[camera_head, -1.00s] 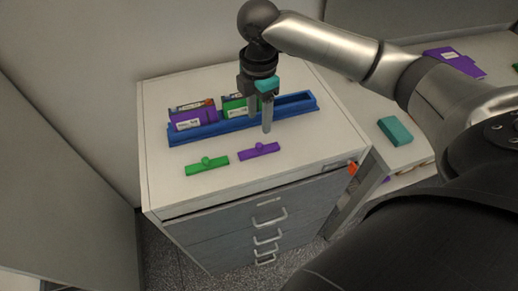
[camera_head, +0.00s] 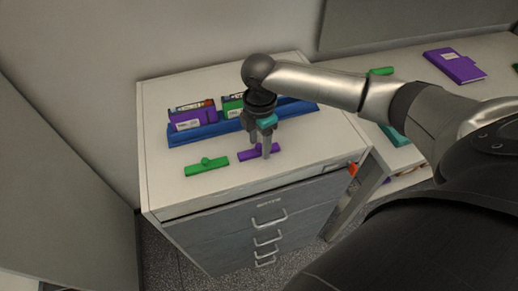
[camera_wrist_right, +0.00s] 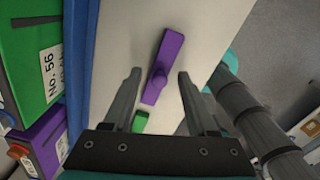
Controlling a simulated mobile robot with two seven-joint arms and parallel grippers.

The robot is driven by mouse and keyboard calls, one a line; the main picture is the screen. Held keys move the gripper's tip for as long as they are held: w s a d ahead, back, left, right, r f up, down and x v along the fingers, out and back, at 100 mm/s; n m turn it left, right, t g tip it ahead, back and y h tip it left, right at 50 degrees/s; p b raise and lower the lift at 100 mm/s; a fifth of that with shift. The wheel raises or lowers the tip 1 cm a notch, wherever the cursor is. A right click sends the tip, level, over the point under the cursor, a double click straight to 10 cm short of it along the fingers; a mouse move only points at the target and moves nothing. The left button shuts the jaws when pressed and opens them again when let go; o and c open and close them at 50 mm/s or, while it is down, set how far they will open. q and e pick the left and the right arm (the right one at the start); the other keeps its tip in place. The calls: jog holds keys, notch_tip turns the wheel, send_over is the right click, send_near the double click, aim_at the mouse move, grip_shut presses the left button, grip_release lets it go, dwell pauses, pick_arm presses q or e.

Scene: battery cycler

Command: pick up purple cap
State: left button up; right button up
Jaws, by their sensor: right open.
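The purple cap (camera_head: 246,155) lies flat on the white cabinet top, right of the green cap (camera_head: 207,167). In the right wrist view the purple cap (camera_wrist_right: 165,65) lies lengthwise between and beyond the two fingertips. My right gripper (camera_head: 262,150) is over the purple cap and hides part of it. It is open and empty; its fingers (camera_wrist_right: 160,75) stand on either side of the cap, with gaps. A bit of the green cap (camera_wrist_right: 141,121) shows below it. My left gripper is not in view.
A blue rack (camera_head: 205,131) behind the caps holds a purple battery (camera_head: 193,118) and a green battery (camera_head: 232,104). The cabinet top (camera_head: 290,165) is clear at the front right. A desk to the right bears a purple book (camera_head: 455,65).

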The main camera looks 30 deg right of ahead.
grip_shut()
jog(key=shift+r, duration=0.1)
dwell(0.6)
